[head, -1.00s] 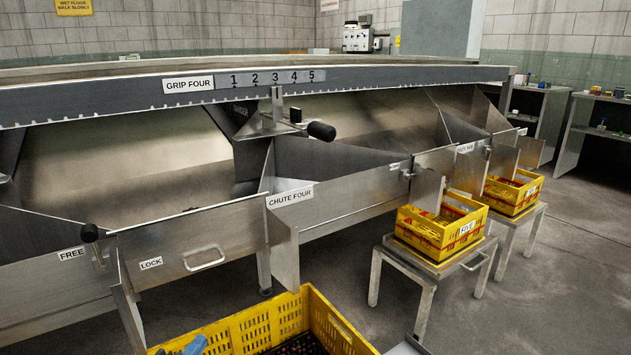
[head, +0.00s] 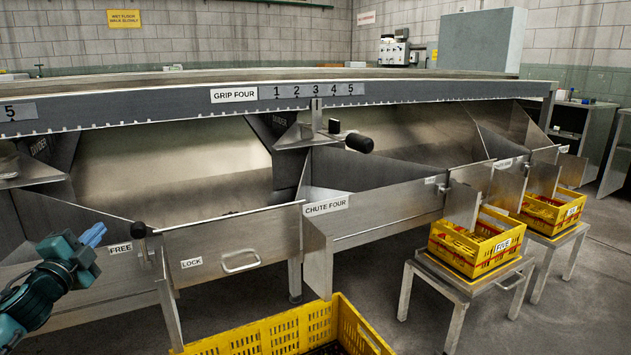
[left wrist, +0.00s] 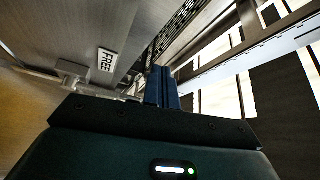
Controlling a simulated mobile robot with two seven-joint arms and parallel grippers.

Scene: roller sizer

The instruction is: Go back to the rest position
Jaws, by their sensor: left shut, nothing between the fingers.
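My left gripper (head: 93,235) is at the left of the head view, in front of the panel beside the FREE label (head: 120,248). Its blue fingers point up and to the right. In the left wrist view the two blue fingers (left wrist: 162,88) lie together, with nothing between them. The gripper looks apart from the sizer and its black-knobbed latch (head: 139,230). My right gripper is not in view.
A yellow crate (head: 290,330) is below at the front. Yellow crates (head: 475,245) sit on metal stands (head: 470,290) at the right. Open floor lies between the front crate and the stands.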

